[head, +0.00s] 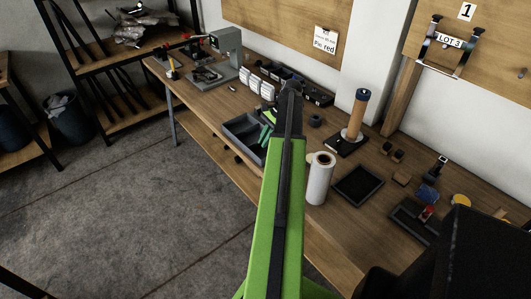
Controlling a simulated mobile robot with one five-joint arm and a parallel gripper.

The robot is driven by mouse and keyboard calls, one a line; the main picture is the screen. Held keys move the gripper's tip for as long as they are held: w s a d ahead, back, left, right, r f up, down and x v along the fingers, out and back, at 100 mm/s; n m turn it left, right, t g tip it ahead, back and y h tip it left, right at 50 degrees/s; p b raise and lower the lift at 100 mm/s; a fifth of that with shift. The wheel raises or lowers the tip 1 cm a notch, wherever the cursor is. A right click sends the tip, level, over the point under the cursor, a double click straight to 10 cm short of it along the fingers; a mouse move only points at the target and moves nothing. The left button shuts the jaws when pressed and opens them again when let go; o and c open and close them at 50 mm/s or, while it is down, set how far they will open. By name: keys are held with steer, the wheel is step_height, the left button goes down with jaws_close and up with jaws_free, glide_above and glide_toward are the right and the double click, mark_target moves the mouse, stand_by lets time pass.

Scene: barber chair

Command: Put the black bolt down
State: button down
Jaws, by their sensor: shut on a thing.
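My green arm reaches forward over the workbench. My gripper (290,92) is the dark end of it, above the bench near the grey tray and the white boxes. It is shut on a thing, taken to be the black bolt. The bolt is not clear to see; it is hidden by or blends with the dark gripper and wrist. Whether it touches the bench cannot be told.
The wooden bench (205,97) is crowded. A grey divided tray (240,130) lies left of my arm, and a white roll (319,178), a black tray (358,183) and a post on a base (356,112) lie right. A grey machine (228,50) stands at the far end.

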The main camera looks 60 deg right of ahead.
mark_target(265, 153)
steer(key=d+f, duration=0.1)
steer(key=d+f+b, duration=0.1)
steer(key=d, duration=0.1)
steer(key=shift+d, duration=0.15)
step_height(265, 153, down, 4)
steer(key=b, duration=0.4)
steer(key=shift+f, duration=0.15)
steer(key=shift+r, duration=0.25)
steer(key=shift+f, duration=0.25)
steer(key=c, duration=1.8)
jaws_free()
steer(key=shift+s+r, duration=0.1)
steer(key=shift+r, duration=0.1)
steer(key=p+v, duration=1.1)
steer(key=v, duration=0.1)
